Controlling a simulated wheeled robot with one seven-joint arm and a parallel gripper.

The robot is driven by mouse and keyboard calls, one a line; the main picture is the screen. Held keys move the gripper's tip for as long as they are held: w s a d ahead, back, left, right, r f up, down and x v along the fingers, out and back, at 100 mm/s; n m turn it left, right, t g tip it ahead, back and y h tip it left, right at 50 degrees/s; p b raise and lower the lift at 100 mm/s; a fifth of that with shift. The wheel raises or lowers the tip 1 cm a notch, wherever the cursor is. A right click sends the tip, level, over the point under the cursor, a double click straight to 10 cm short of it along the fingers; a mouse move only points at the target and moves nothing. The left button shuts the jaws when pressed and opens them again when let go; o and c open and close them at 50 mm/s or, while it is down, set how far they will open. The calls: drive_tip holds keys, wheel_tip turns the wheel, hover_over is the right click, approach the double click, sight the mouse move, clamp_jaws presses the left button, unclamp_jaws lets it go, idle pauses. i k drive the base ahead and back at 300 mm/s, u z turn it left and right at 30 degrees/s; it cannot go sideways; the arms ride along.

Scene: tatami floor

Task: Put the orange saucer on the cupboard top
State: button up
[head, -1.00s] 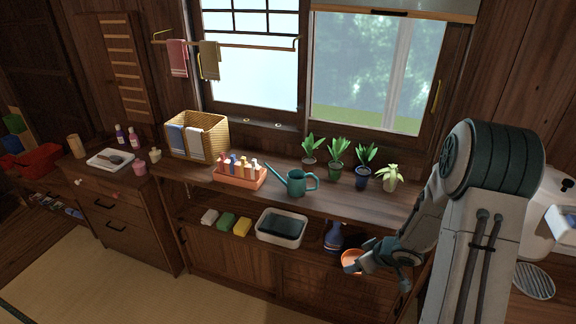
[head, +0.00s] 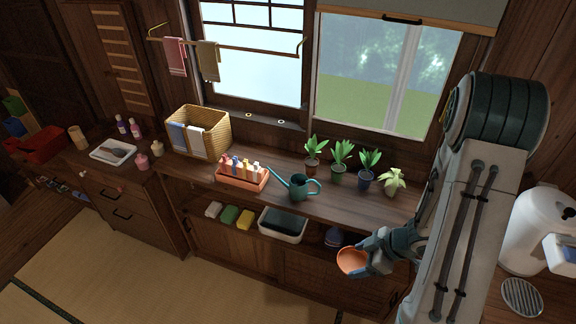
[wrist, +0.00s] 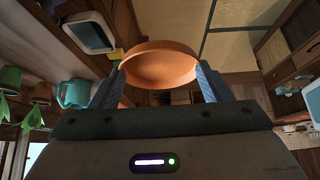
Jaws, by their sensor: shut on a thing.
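The orange saucer (head: 352,261) is held by my gripper (head: 366,262) at the lower right of the head view, in front of the cupboard's open shelf. In the wrist view the saucer (wrist: 160,65) sits between the two fingers of my gripper (wrist: 158,82), which are shut on it. The saucer looks tilted in the head view. The cupboard top (head: 330,197) is the long wooden surface under the window; the saucer is lower than it and in front of it.
On the top stand several potted plants (head: 341,161), a teal watering can (head: 298,187), an orange bottle caddy (head: 243,177) and a wicker basket (head: 199,131). The shelf below holds a white basin (head: 283,228), sponges (head: 229,214) and a dark blue bottle (head: 334,237). Bare wood shows along the top's front.

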sight(338, 204)
drive_tip(key=i, duration=0.85)
drive_tip(key=u, duration=0.05)
